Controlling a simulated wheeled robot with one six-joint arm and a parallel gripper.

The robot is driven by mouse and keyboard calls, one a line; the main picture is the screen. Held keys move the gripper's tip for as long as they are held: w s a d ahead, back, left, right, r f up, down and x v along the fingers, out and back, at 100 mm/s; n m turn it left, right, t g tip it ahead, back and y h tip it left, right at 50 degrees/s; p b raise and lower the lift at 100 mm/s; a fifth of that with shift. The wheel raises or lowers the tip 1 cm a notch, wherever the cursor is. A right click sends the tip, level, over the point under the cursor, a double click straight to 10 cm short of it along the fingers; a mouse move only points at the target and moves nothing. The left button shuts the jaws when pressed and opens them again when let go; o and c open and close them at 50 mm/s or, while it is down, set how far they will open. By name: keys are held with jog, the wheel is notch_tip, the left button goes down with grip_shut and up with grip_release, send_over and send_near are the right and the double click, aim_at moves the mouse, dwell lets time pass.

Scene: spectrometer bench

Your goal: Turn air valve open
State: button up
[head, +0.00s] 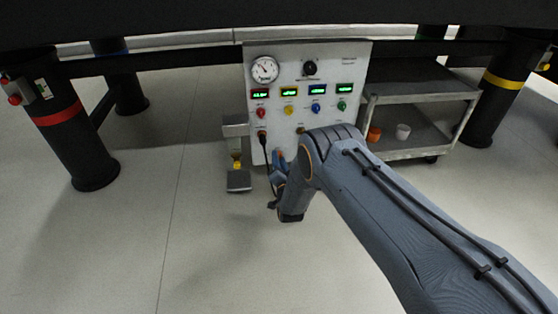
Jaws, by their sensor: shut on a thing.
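A pale control panel (306,60) stands under the bench, with a round white dial gauge (265,70) and a black knob (310,68) at its top. I cannot tell which fitting is the air valve. My gripper (277,162) is low in front of the panel's lower edge, pointing towards it. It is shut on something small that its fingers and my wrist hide. A black cable (264,158) runs down from a brass-coloured fitting at the panel's lower left and passes close beside the gripper. My arm hides the panel's lower right.
A grey bracket with a yellow part (237,165) stands just left of the panel. A grey shelf cart (412,144) on the right holds an orange cup (374,134) and a white cup (403,131). Thick black bench legs (78,145) stand at the sides. The floor at left is clear.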

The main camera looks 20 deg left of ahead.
jog(key=shift+f, duration=0.1)
jog(key=o, duration=1.1)
jog(key=shift+c, duration=0.2)
jog(key=p+v, duration=0.3)
jog(key=v, duration=0.5)
jog(key=shift+p, duration=0.35)
jog(key=shift+a, duration=0.1)
